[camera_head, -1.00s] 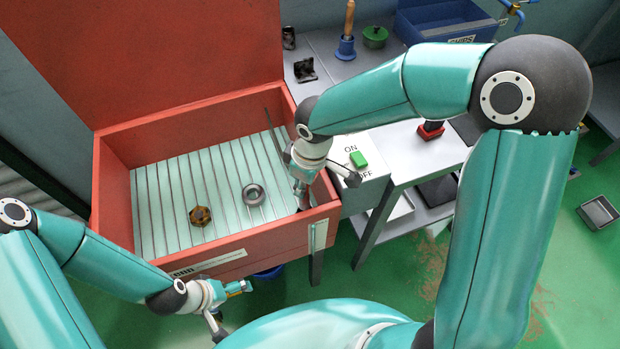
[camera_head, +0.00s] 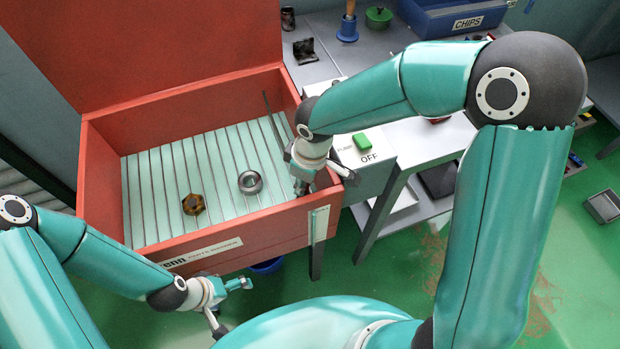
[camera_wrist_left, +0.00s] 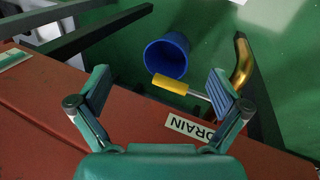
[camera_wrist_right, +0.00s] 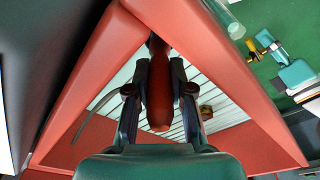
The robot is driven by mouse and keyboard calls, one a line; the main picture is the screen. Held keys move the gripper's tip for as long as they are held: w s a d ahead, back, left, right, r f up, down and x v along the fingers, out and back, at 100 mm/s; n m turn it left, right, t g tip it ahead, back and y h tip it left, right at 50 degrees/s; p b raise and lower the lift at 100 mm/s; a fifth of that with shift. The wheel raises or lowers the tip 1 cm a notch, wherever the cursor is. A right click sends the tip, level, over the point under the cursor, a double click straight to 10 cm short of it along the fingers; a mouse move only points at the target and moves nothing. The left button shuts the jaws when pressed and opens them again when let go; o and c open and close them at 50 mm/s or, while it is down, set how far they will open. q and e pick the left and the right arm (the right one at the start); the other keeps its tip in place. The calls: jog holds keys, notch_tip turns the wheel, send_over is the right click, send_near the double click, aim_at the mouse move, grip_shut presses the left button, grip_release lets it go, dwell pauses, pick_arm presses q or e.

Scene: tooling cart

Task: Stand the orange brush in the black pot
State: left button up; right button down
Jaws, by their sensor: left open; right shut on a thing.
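My right gripper (camera_head: 302,184) is inside the right front corner of the red washer tub. In the right wrist view it (camera_wrist_right: 159,68) is shut on an orange-red handle, which I take to be the orange brush (camera_wrist_right: 158,100). The brush's far end is hidden in the tub corner, and in the head view the gripper hides most of it. A small dark cup (camera_head: 288,18), probably the black pot, stands on the grey bench behind the tub. My left gripper (camera_head: 240,285) is open and empty in front of the tub; its spread fingers (camera_wrist_left: 161,84) show in the left wrist view.
The red tub (camera_head: 240,240) holds a brass nut (camera_head: 194,204) and a grey ring (camera_head: 250,183). A black bracket (camera_head: 305,50), blue pot (camera_head: 347,30), green pot (camera_head: 378,17) and blue chips bin (camera_head: 450,18) are on the bench. A blue bucket (camera_wrist_left: 167,56) is below.

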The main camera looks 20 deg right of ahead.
jog(key=c, duration=0.9)
grip_release()
jog(key=shift+c, duration=0.2)
notch_tip(320, 180, up, 12)
jog(key=s+d, duration=0.1)
jog(key=shift+f, duration=0.1)
